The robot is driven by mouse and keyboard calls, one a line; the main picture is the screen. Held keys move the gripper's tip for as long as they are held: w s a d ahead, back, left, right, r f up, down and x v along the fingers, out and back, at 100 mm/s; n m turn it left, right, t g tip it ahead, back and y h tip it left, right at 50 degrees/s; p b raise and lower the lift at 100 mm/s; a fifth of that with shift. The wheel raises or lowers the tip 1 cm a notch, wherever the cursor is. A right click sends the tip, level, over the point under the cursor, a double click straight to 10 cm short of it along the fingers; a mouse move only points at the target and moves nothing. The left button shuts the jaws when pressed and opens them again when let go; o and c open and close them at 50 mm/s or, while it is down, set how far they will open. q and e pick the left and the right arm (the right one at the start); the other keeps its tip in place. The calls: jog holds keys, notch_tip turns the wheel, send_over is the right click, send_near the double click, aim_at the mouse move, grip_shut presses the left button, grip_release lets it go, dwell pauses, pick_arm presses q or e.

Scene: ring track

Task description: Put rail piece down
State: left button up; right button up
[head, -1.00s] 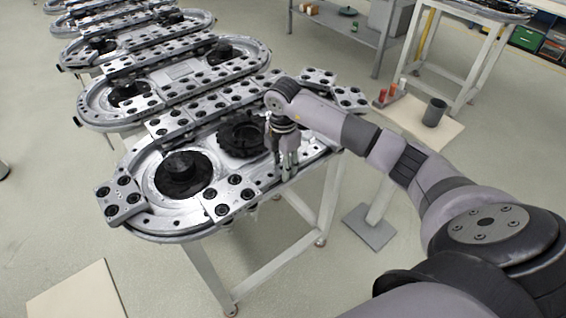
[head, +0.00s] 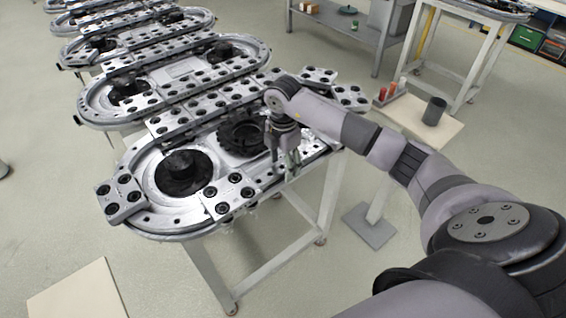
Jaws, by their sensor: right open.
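The ring track (head: 165,222) stands on a light table frame in the head view. Silver rail pieces with black round holes sit along its rim: one at the left end (head: 121,198), one at the front (head: 228,196) and more at the back and right. My right gripper (head: 293,162) points down over the front right rim of the track, to the right of the front rail piece. Its fingers are apart, with no rail piece visibly held. The surface right under the fingers is partly hidden by them. My left gripper is not in view.
More ring tracks (head: 128,118) stand in a row behind. A small stand (head: 415,118) at the right holds a dark cup (head: 434,112) and red items. A grey shelf (head: 345,28) is at the back. The floor at the left is mostly clear, with a pale board (head: 78,292).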

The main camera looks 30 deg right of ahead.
aim_at(283, 166)
jog(key=shift+w+r, duration=0.1)
jog(key=shift+r, duration=0.45)
notch_tip(283, 166, up, 11)
jog(key=b, duration=0.2)
jog(key=shift+f, duration=0.1)
